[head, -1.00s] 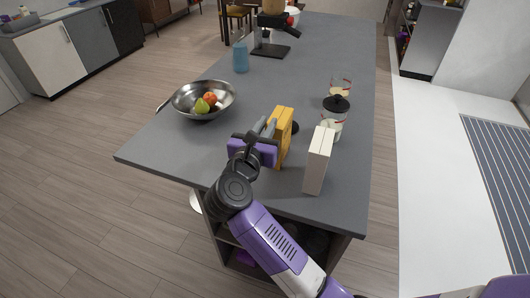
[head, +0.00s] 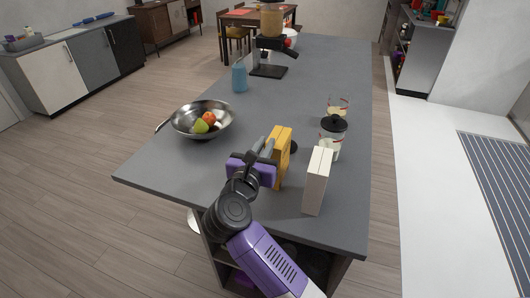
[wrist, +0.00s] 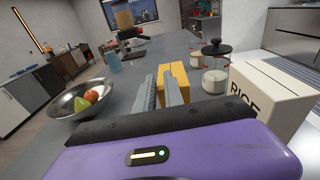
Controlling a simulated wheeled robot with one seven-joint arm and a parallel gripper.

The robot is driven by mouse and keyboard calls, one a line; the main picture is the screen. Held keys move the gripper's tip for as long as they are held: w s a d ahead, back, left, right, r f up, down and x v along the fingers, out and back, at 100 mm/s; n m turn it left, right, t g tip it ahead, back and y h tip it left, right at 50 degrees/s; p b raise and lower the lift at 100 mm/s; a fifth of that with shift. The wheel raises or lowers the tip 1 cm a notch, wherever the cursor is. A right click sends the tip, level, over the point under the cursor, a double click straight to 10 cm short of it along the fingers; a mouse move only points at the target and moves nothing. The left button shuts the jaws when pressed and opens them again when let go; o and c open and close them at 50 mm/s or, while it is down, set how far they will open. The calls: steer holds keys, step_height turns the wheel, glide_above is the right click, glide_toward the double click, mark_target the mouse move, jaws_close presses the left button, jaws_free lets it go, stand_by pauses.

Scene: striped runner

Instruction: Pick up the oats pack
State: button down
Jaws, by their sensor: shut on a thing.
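The yellow-orange oats pack (head: 283,149) stands upright near the front end of the grey island. My gripper (head: 267,151) is at its left side, shut on it. In the wrist view the gripper's two grey fingers (wrist: 163,92) are at the left edge of the oats pack (wrist: 199,92), one finger in front of its face. The pack's print is not visible. Its base is partly hidden, and I cannot tell whether it is clear of the top.
A white rice box (head: 317,182) stands close on the right. Glass jars (head: 332,137) stand behind it. The island top (head: 170,170) is clear at front left.

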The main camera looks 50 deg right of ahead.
step_height(320, 180, up, 10)
steer(key=a+g+y, duration=0.1)
steer(key=y, duration=0.2)
steer(key=shift+y, duration=0.3)
stand_by(0.5)
steer(key=shift+a+f, duration=0.1)
steer(key=shift+c, duration=2.2)
jaws_free()
steer(key=shift+s, duration=0.1)
